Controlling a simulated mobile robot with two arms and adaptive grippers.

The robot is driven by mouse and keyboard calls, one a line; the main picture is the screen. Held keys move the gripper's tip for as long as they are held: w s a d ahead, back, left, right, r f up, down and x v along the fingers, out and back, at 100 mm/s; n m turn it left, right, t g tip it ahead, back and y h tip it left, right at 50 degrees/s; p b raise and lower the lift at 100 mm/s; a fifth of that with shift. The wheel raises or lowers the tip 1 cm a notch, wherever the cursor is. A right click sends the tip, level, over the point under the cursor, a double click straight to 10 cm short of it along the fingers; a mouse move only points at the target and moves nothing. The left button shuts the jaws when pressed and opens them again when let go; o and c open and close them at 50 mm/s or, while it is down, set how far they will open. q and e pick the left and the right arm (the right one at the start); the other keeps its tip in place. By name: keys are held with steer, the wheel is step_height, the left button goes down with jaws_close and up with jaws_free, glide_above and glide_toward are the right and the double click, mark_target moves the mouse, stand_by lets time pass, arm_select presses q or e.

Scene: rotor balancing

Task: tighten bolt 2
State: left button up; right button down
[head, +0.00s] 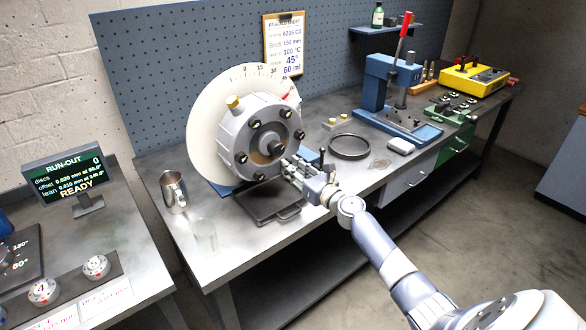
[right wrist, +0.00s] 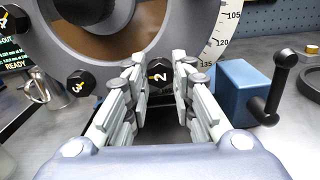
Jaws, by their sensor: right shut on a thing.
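The grey round housing (head: 232,135) stands upright on the bench in front of a white graduated disc (head: 205,125). Several black bolts sit around its face. In the right wrist view, bolt 2 (right wrist: 158,75) is a black head marked 2, low on the ring, between the fingers of my right gripper (right wrist: 160,82). My right gripper (head: 287,164) reaches the lower right of the housing in the head view and is shut on bolt 2, hiding it there. Bolt 3 (right wrist: 80,84) is to its left. My left gripper is not in view.
A blue block with a black crank (right wrist: 250,88) is close right of my right gripper. A black tray (head: 262,207) lies below the housing. A metal jug (head: 174,190) and glass (head: 205,236) stand left. A dark ring (head: 349,148) and blue press (head: 385,85) are right.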

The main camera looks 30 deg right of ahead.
steer(key=shift+f+m+p, duration=0.2)
steer(key=shift+m+p, duration=1.05)
steer(key=shift+m, duration=6)
steer(key=shift+f+m+p, duration=0.15)
steer(key=shift+m+p, duration=1.1)
steer(key=shift+m, duration=6)
steer(key=c, duration=1.4)
jaws_free()
steer(key=shift+d, duration=0.1)
steer(key=shift+o, duration=0.2)
steer(key=s, duration=1.2)
steer(key=shift+d, duration=0.45)
